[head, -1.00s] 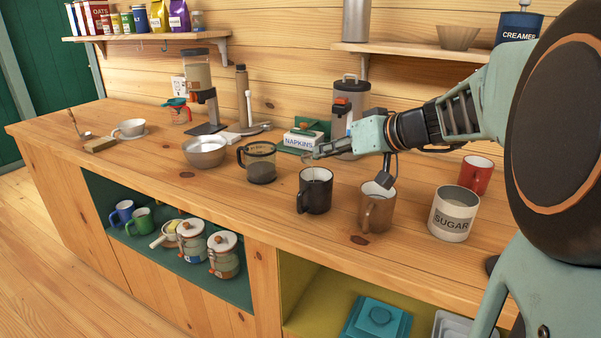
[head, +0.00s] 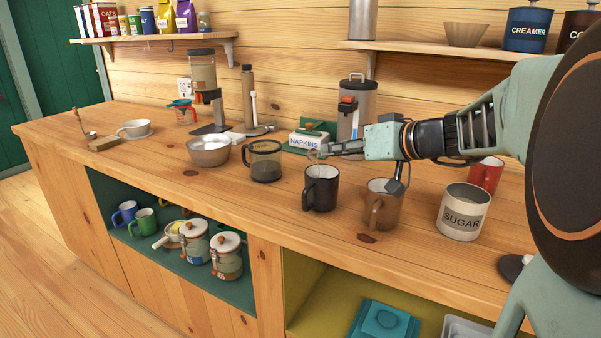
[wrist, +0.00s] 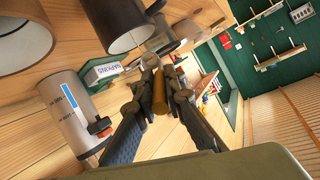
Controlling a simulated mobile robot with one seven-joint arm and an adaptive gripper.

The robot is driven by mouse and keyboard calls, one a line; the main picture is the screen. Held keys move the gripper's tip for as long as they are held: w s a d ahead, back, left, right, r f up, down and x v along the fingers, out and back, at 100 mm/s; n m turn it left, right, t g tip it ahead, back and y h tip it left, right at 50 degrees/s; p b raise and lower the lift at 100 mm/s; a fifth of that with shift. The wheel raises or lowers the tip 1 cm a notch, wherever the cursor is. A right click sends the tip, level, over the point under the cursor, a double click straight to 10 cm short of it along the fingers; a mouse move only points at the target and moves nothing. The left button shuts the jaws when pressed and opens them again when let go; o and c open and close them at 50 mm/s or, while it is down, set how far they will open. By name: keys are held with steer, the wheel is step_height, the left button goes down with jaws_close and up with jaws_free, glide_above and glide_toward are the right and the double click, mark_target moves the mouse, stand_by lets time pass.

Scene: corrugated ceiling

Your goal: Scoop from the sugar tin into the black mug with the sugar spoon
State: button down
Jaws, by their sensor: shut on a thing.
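The black mug (head: 320,190) stands upright on the counter, with its handle to the left. My gripper (head: 326,149) is just above the far side of its rim in the head view. In the wrist view my gripper (wrist: 160,88) is shut on a brownish handle (wrist: 160,94), taken to be the sugar spoon. A small pale loop at the fingertips may be its bowl; whether it holds sugar cannot be told. The black mug (wrist: 108,28) shows large at the top of the wrist view. The sugar tin (head: 463,214) stands open at the right, apart from my gripper.
A brown mug (head: 384,206) stands between the black mug and the tin, under my wrist. A red mug (head: 488,172) is behind the tin.

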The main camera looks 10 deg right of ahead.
steer(key=shift+s+d+f+t+b, duration=0.15)
steer(key=shift+f+t+b, duration=0.2)
steer(key=shift+b, duration=0.8)
steer(key=s+d+f+t+y+b, duration=0.1)
steer(key=b, duration=0.7)
steer(key=shift+s+y+b, duration=0.15)
steer(key=shift+y+b, duration=0.15)
steer(key=shift+s+f+t+b, duration=0.1)
steer(key=shift+f+t+b, duration=0.25)
steer(key=shift+b, duration=1.05)
steer(key=shift+s+d+f+t+y, duration=0.1)
steer(key=shift+d+f+t+y, duration=0.1)
steer(key=shift+t+y, duration=0.15)
steer(key=shift+s+d+r+t+y, duration=0.1)
steer(key=shift+s+t+y, duration=0.05)
steer(key=shift+t+y, duration=0.5)
steer(key=shift+r+t+y, duration=0.3)
steer(key=shift+r+t, duration=0.3)
steer(key=shift+r, duration=0.6)
steer(key=shift+f, duration=0.1)
